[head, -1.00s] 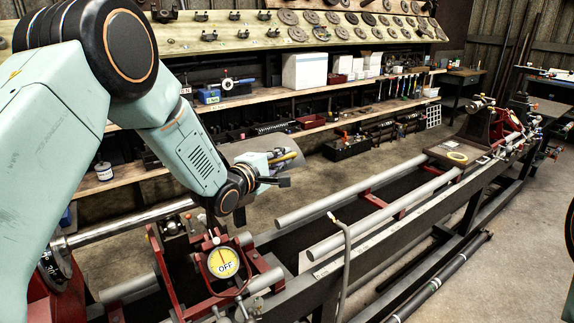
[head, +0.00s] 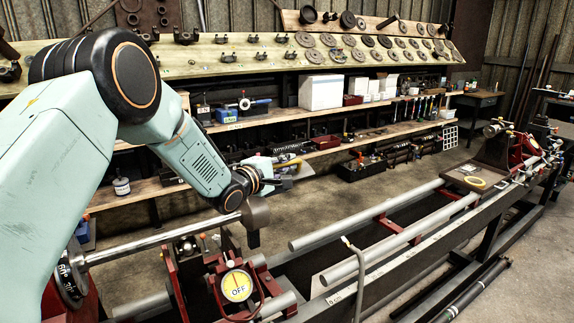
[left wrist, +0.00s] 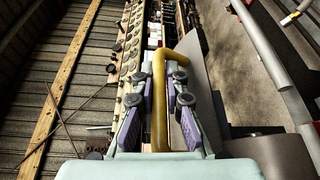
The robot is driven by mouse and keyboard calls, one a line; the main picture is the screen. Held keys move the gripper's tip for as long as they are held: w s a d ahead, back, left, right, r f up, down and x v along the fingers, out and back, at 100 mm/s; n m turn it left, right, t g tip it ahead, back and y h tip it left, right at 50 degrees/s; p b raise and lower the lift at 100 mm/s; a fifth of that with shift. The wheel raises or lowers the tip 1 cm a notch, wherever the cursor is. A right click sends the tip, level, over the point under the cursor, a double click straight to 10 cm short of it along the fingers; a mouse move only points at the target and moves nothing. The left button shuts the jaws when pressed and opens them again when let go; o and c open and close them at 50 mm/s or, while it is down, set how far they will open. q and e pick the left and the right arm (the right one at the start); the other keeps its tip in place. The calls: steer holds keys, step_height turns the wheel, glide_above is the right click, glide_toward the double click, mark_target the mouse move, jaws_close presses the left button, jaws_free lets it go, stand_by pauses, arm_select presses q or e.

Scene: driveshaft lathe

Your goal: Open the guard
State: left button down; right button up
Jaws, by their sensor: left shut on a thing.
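The guard is the grey curved panel (left wrist: 225,105) along the right of the yellow handle (left wrist: 157,100) in the left wrist view. My left gripper (left wrist: 160,90) is shut on this handle, with a purple finger on each side of it. In the head view my left gripper (head: 270,164) is above the shaft end, with the yellow handle (head: 292,162) at its tip. Only a small grey part of the guard (head: 303,171) shows there, beyond the gripper. My right gripper is not in view.
A steel shaft (head: 150,243) lies over red supports below my left arm. Long grey rails (head: 375,215) run to the right. Shelves with boxes (head: 321,92) stand behind.

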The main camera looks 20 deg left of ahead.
arm_select(q)
steer(key=shift+w+r, duration=0.1)
steer(key=shift+r, duration=0.25)
steer(key=c, duration=1.6)
jaws_free()
steer(key=shift+c, duration=0.2)
steer(key=shift+o, duration=1.4)
steer(key=shift+f, duration=0.1)
steer(key=shift+d, duration=0.1)
steer(key=shift+f, duration=0.1)
steer(key=shift+s, duration=0.25)
steer(key=shift+s+a, duration=0.25)
steer(key=v, duration=1.1)
